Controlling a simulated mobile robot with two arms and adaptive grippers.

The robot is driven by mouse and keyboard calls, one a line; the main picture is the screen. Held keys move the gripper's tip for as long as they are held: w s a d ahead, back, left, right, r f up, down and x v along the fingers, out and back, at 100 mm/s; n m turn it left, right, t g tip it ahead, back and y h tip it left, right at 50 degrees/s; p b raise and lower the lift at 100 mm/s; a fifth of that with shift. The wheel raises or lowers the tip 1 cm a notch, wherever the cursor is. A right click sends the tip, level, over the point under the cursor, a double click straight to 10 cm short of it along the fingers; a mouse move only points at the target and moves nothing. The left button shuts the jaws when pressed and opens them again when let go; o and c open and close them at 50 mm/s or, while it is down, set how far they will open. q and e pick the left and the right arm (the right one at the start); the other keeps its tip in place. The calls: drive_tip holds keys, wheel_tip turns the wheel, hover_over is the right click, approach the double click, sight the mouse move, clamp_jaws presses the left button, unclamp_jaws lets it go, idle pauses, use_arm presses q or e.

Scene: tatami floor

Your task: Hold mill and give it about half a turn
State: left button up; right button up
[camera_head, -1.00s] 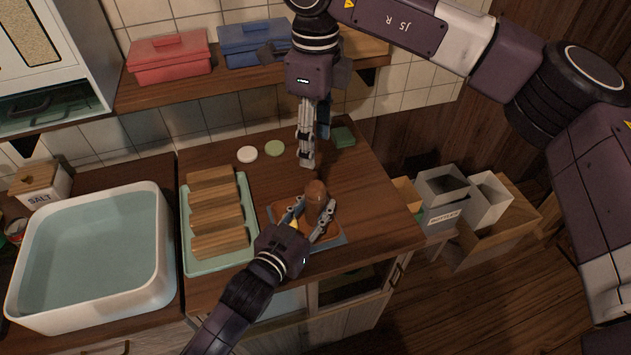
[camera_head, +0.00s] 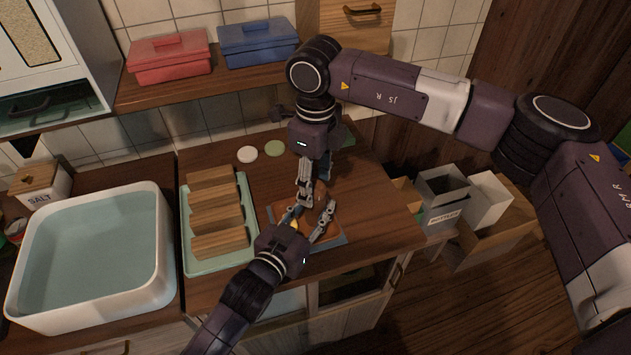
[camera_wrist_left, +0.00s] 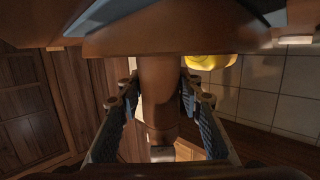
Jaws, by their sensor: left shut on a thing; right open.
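The mill is a brown wooden body (camera_head: 322,189) standing on the counter's front part, mostly covered by my grippers in the head view. Its turned shaft also shows in the left wrist view (camera_wrist_left: 160,85), between the two finger pads. My left gripper (camera_head: 309,220) is shut around the mill from the front. My right gripper (camera_head: 313,196) points down from above at the top of the mill. Its fingers are open, on either side of the mill's top. Whether they touch it is hidden.
A yellow item (camera_wrist_left: 210,62) is close to the mill. A green tray (camera_head: 248,192) with wooden blocks lies to the left, then a white basin (camera_head: 150,205). Two discs (camera_head: 247,154) lie behind. Boxes (camera_head: 443,195) stand at right.

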drive_tip(key=shift+f, duration=0.2)
drive_tip(key=c, duration=1.2)
drive_tip(key=shift+o, duration=0.2)
drive_tip(key=shift+m, duration=0.4)
